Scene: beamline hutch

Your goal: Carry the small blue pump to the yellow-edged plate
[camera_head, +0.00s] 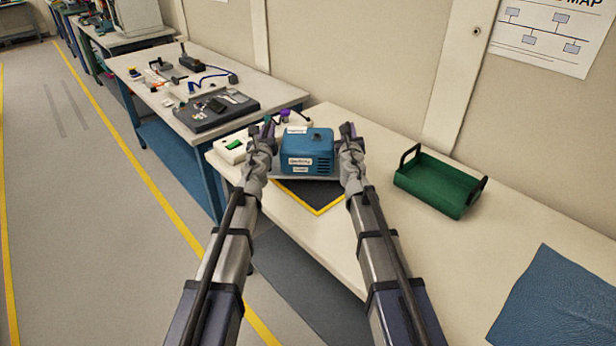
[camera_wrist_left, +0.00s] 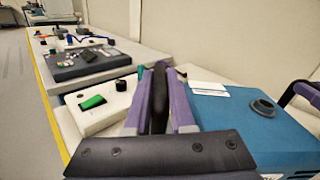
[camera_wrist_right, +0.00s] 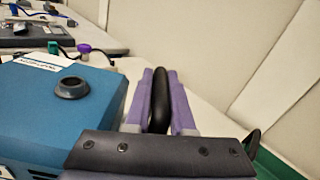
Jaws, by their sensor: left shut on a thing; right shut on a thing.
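The small blue pump (camera_head: 308,150) has a dark round port on top, white labels, vents and a pale base. It also shows in the left wrist view (camera_wrist_left: 245,125) and the right wrist view (camera_wrist_right: 60,110). My left gripper (camera_head: 267,130) is shut on the black handle at its left side. My right gripper (camera_head: 347,132) is shut on the black handle at its right side. The yellow-edged plate (camera_head: 318,196) is dark and lies at the table's front edge. The pump hides its far part; I cannot tell whether they touch.
A green tray with black handles (camera_head: 437,185) stands to the right. A white box with a green switch (camera_head: 232,149) is close on the left. A blue cloth (camera_head: 556,300) lies at the lower right. The table between tray and cloth is clear. A cluttered bench (camera_head: 160,90) stands behind left.

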